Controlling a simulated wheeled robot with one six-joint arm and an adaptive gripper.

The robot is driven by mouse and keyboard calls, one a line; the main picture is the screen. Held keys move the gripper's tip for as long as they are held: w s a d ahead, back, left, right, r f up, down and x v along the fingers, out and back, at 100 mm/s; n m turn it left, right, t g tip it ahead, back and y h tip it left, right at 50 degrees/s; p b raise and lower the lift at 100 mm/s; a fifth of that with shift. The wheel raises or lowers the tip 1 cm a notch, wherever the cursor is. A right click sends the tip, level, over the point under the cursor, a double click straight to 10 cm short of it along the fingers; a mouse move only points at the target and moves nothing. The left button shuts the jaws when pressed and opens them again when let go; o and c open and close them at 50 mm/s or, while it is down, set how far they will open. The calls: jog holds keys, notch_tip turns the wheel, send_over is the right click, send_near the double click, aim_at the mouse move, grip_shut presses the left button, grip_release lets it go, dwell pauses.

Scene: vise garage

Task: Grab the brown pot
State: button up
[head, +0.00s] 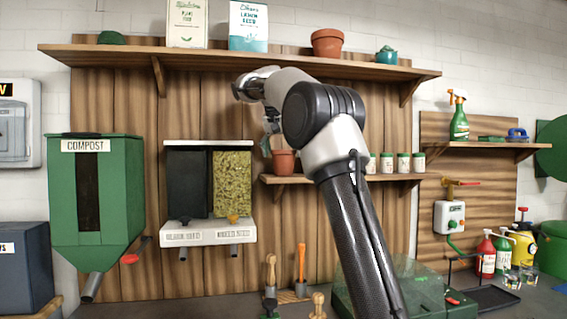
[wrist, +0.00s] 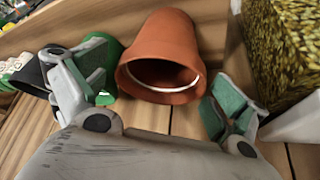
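A brown terracotta pot (head: 284,162) stands on the small middle shelf in the head view, partly hidden by my arm. In the wrist view the pot (wrist: 165,60) fills the upper middle, its rim and opening facing the camera. My gripper (head: 268,138) is just above and beside this pot in the head view, mostly hidden by my arm. In the wrist view my gripper (wrist: 158,92) is open, with one green-padded finger on each side of the pot's rim. I see no clear contact. A second terracotta pot (head: 327,43) stands on the top shelf.
A seed dispenser (head: 233,180) is left of the pot; it shows close to the right finger in the wrist view (wrist: 288,45). Several small jars (head: 403,163) stand right of it on the middle shelf (head: 345,178). A green object (wrist: 104,50) is beside the left finger. The top shelf (head: 230,60) runs overhead.

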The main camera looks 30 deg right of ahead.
jog(key=c, duration=0.8)
jog(key=shift+r, duration=0.2)
jog(key=shift+r, duration=0.4)
jog(key=shift+r, duration=0.15)
